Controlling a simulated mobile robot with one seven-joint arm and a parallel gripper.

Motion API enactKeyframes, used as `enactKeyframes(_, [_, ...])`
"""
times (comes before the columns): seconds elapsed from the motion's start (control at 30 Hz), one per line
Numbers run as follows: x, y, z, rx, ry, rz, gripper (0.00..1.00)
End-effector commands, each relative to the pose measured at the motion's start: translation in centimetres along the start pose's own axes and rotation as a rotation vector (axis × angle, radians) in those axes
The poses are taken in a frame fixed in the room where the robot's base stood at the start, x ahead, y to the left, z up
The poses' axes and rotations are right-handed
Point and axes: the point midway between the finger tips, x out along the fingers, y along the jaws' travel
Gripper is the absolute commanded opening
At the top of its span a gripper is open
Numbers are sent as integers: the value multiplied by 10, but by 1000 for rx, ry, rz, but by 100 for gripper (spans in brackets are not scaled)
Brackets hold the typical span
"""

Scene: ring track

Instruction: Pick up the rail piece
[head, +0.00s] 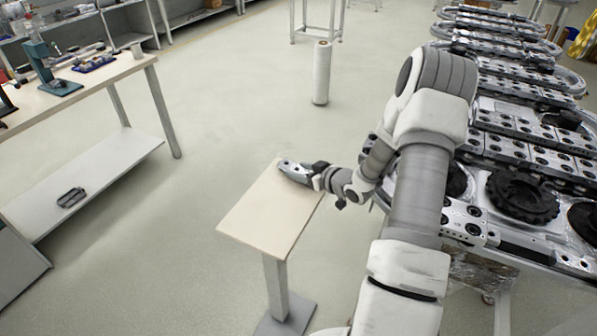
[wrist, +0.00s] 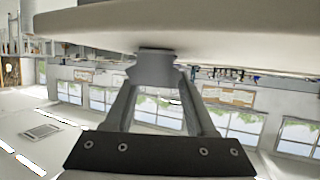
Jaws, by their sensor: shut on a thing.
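My gripper (head: 296,171) is low over the top of a small pedestal table (head: 262,222) near its far right edge in the head view. In the wrist view, my gripper (wrist: 156,80) has its two fingers closed on a small grey piece, the rail piece (wrist: 157,64). The piece lies against or very close to the pale table top, which fills the upper part of that view; I cannot tell if they touch. In the head view I cannot clearly tell the piece from my gripper.
A track of metal modules (head: 535,150) with dark round wheels runs along the right, beside my arm. A workbench (head: 95,88) with tools stands at the left. A white cylinder (head: 321,73) stands on the floor behind the small table. The floor between is open.

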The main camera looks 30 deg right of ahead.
Motion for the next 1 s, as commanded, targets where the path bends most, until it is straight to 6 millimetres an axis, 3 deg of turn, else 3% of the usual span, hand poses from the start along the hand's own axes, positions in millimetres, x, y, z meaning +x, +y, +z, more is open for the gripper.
enactKeyframes(0.17, [-7, 0, -15, -2, -2, 0, 0])
enactKeyframes(0.6, [-34, 1, -82, -4, 3, 1, 0])
enactKeyframes(0.87, [-37, -2, -94, -1, 2, 0, 0])
enactKeyframes(1.0, [-31, -15, -98, 2, 2, 3, 0])
